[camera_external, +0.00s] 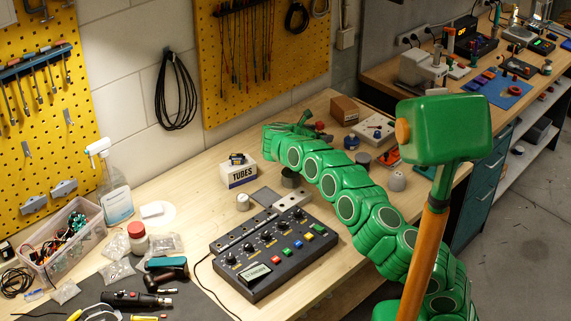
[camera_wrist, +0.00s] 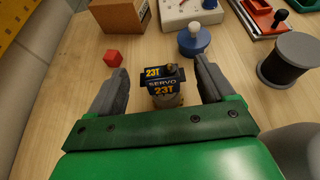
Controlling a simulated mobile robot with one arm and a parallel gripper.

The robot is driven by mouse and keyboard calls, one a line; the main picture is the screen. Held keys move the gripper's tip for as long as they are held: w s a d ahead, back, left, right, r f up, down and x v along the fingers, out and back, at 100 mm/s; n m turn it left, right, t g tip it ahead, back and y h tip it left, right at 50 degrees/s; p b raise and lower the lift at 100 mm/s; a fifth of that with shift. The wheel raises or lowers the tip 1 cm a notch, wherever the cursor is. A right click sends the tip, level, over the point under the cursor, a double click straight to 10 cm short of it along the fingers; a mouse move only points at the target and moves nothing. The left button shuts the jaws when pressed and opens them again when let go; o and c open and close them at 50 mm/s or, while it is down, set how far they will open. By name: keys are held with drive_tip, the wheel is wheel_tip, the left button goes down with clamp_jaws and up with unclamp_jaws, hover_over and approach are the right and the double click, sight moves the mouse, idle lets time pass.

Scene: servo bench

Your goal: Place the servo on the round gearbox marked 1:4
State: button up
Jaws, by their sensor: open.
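The servo (camera_wrist: 160,82) is a small dark block with yellow "23T" and "SERVO" lettering. In the wrist view it stands between the fingers of my gripper (camera_wrist: 161,84), with gaps on both sides. My gripper is open; in the external view it is low over the back of the bench (camera_external: 303,130). A dark grey round piece (camera_wrist: 290,58) and a blue round piece with a pale knob (camera_wrist: 193,40) stand to the right. Another dark cylinder (camera_external: 290,177) and a silver one (camera_external: 242,202) stand nearer the black console. No 1:4 marking is readable.
A red cube (camera_wrist: 112,58) lies left of the servo. A cardboard box (camera_external: 344,108), a white device (camera_external: 374,130) and red trays (camera_wrist: 265,17) stand beyond. The TUBES box (camera_external: 238,176) and black console (camera_external: 270,252) are nearer the front.

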drive_tip(key=v, duration=1.1)
drive_tip(key=shift+s+a, duration=0.3)
drive_tip(key=shift+s, duration=0.05)
drive_tip(key=shift+w+r, duration=0.1)
